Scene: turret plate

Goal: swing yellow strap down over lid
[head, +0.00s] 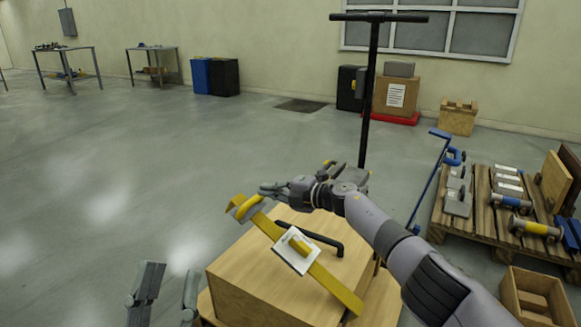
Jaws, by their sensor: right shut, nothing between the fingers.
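A yellow strap (331,284) slants over a wooden box. It rises from the box's right side toward a curled upper end at the left. A white card with a yellow piece (297,250) sits on its middle. The box's lid (248,262) carries a black handle (312,237), partly behind the strap. Whether the strap touches the lid is unclear. My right gripper (266,191) is shut and empty beside the strap's curled upper end; I cannot tell whether they touch. My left gripper (167,297) is open and empty at the bottom, left of the box.
A black T-handled post (370,95) stands behind the box. A pallet (438,216) with tools and parts lies at the right, with an open wooden crate (508,292) in front. A blue bar (428,178) leans near the pallet. The floor at the left is clear.

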